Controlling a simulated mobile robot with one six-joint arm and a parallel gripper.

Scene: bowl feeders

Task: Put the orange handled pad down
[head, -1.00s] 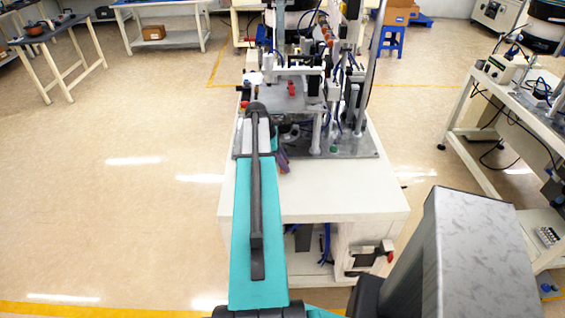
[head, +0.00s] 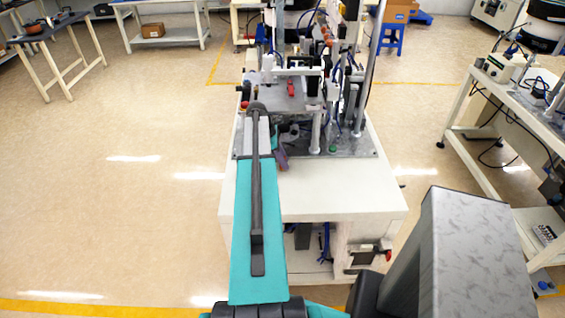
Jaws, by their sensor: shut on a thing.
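My teal and dark grey arm reaches forward over the white bench (head: 315,200) in the head view. Its far end is above the left part of the machine on that bench. My gripper is hidden behind the arm, so its fingers do not show. Only a small teal and purple-grey piece shows beside the arm's far end, and I cannot tell what it is. I cannot make out the orange handled pad near the arm. Whether it is in the gripper is hidden.
The machine's grey base plate (head: 345,142) holds posts, cables and fixtures close to the arm's end. The bench's front top is bare. A dark table (head: 75,32) with a reddish-brown item stands far left, and another equipment bench (head: 490,92) right. Open floor lies left.

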